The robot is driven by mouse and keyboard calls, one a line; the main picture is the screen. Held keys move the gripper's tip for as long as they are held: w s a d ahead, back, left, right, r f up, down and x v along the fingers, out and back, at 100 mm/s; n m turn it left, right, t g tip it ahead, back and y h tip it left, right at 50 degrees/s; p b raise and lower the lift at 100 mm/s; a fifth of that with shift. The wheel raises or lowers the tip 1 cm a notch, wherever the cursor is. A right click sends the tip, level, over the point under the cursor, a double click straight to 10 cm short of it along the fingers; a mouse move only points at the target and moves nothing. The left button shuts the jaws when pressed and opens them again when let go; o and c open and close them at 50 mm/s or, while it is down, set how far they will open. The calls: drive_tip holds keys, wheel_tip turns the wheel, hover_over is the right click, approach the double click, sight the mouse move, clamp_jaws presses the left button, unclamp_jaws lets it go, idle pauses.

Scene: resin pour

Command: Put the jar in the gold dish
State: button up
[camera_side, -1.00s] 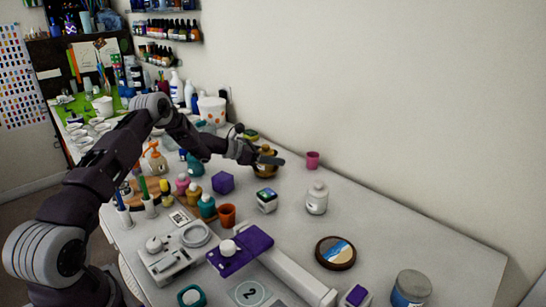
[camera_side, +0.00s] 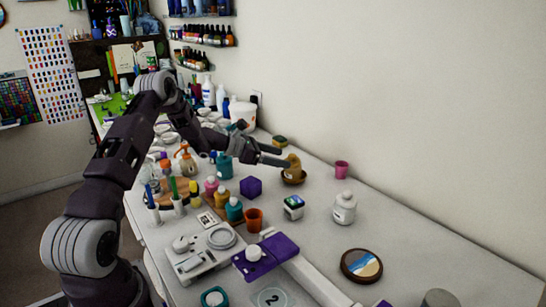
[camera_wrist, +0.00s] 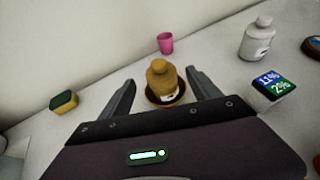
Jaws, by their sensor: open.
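The mustard-yellow jar (camera_side: 293,163) stands in the small brownish-gold dish (camera_side: 293,180) toward the back of the table. In the wrist view the jar (camera_wrist: 160,74) looks upright, with the rim of the dish (camera_wrist: 178,101) showing around its base. My gripper (camera_side: 285,157) is open at the left of the jar in the side view. In the wrist view its two fingers (camera_wrist: 160,77) stand on either side of the jar with gaps, and nothing is held.
A pink cup (camera_side: 342,170) stands behind the dish, and a white bottle (camera_side: 345,208) to the right. A small display cube (camera_side: 293,207), a purple block (camera_side: 251,187) and an orange cup (camera_side: 254,220) stand nearer. A green-yellow sponge (camera_wrist: 64,101) lies left of my gripper.

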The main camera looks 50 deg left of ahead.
drive_tip(key=s+d+r+m+g+h, duration=0.35)
drive_tip(key=d+r+m, duration=0.45)
drive_tip(key=d+r, duration=0.4)
drive_tip(key=s+d+r+m+g+y, duration=0.1)
drive_tip(key=s+d+r+m+g, duration=0.15)
drive_tip(key=s+d+m, duration=0.45)
drive_tip(key=s+d+r+m+g+y, duration=0.1)
drive_tip(key=s+d+r+m+g, duration=0.15)
drive_tip(key=s+d, duration=0.5)
drive_tip(key=s+d+r+m+y, duration=0.1)
drive_tip(key=s+d+m+y, duration=0.1)
drive_tip(key=s+d+m, duration=0.3)
drive_tip(key=s+r+m+y, duration=0.1)
drive_tip(key=s+m, duration=0.3)
drive_tip(key=s, duration=0.4)
drive_tip(key=s+a+f+m+t+y, duration=0.1)
drive_tip(key=s+a+f+m+y, duration=0.1)
drive_tip(key=s+m, duration=0.3)
drive_tip(key=s+a+y, duration=0.1)
drive_tip(key=s, duration=0.3)
